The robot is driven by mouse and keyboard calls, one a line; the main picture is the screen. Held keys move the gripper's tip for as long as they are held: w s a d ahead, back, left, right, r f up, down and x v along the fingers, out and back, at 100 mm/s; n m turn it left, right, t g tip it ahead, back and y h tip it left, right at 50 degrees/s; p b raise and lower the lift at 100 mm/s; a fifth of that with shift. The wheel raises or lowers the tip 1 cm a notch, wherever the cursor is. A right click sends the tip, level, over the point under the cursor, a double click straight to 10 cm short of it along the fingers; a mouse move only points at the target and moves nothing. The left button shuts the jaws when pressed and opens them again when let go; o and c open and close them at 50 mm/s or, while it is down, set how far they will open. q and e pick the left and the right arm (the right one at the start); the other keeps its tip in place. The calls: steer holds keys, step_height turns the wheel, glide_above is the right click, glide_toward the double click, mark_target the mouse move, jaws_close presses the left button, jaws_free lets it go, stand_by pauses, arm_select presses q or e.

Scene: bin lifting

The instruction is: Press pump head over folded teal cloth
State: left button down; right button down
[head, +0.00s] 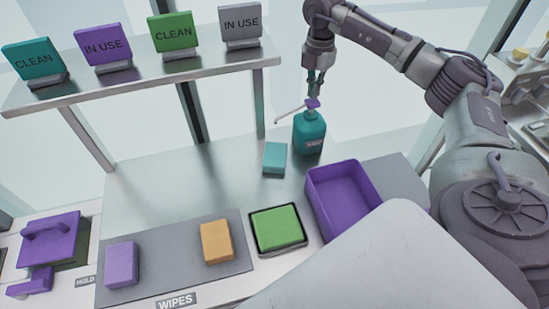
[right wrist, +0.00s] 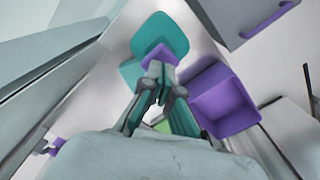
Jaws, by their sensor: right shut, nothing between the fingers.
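The teal pump bottle (head: 309,135) stands upright at the back of the steel counter. Its purple pump head (head: 313,103) has a pale spout pointing left, its tip above the cloth in the picture. The folded teal cloth (head: 274,158) lies on the counter just front-left of the bottle. My right gripper (head: 315,92) is shut and empty, pointing down directly over the pump head; I cannot tell whether it touches. In the right wrist view the gripper tips (right wrist: 154,92) are close to the purple head (right wrist: 158,56), with the teal bottle (right wrist: 160,33) behind. My left gripper is not in view.
A purple bin (head: 319,200) stands right of the cloth. A green cloth in a tray (head: 302,244), an orange block (head: 216,242) and a purple block (head: 121,265) lie in front. A shelf (head: 150,77) with signs spans the back left. The counter's left middle is clear.

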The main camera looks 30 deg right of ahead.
mark_target(313, 101)
steer(key=shift+f+b, duration=0.75)
steer(key=shift+f, duration=0.85)
steer(key=shift+r+p, duration=1.5)
steer(key=shift+r, duration=0.25)
step_height(313, 101, up, 6)
steer(key=p, duration=0.5)
steer(key=shift+f, duration=0.1)
